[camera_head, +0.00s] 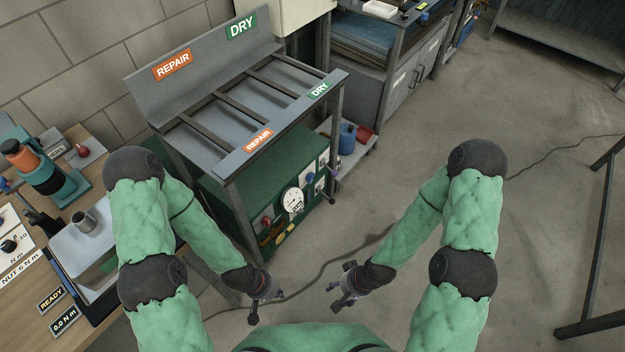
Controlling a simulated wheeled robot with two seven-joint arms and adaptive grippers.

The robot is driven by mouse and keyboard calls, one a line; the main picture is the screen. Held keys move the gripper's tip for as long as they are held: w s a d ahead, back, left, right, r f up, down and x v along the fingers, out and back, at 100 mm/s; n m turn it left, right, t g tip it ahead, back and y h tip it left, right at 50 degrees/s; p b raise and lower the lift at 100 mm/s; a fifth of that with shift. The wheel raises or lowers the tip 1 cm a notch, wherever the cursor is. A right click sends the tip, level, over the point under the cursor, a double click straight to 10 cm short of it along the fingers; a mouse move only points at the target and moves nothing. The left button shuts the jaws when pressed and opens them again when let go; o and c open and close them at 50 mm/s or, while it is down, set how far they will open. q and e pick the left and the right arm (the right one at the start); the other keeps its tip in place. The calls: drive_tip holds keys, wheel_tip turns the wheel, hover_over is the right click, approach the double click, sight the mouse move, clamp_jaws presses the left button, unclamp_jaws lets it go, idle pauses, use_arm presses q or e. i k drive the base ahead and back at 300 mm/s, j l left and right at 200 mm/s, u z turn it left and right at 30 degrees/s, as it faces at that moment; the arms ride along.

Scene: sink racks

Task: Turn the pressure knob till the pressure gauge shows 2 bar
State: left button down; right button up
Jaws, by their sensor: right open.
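A round white pressure gauge (293,199) is on the front of a green unit (245,190) under the sloped rack. Its needle is too small to read. Small red, yellow and dark fittings sit around the gauge; I cannot tell which one is the pressure knob. My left gripper (264,304) hangs in front of and below the green unit, apart from it; its finger opening is unclear. My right gripper (337,293) is open and empty, to the right of the left one and clear of the panel.
The grey rack (190,128) with REPAIR and DRY labels stands above the green unit. A low shelf with a blue container (347,138) stands at right. Floor at right is mostly clear.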

sight(310, 176)
drive_tip(key=i+l, duration=0.25)
drive_tip(key=i+l+u, duration=0.15)
drive_tip(key=u, duration=0.15)
drive_tip(key=i+l+u, duration=0.1)
drive_tip(key=l+u, duration=0.2)
drive_tip(key=i+l+u, duration=0.1)
drive_tip(key=l+u, duration=0.3)
drive_tip(key=u, duration=0.55)
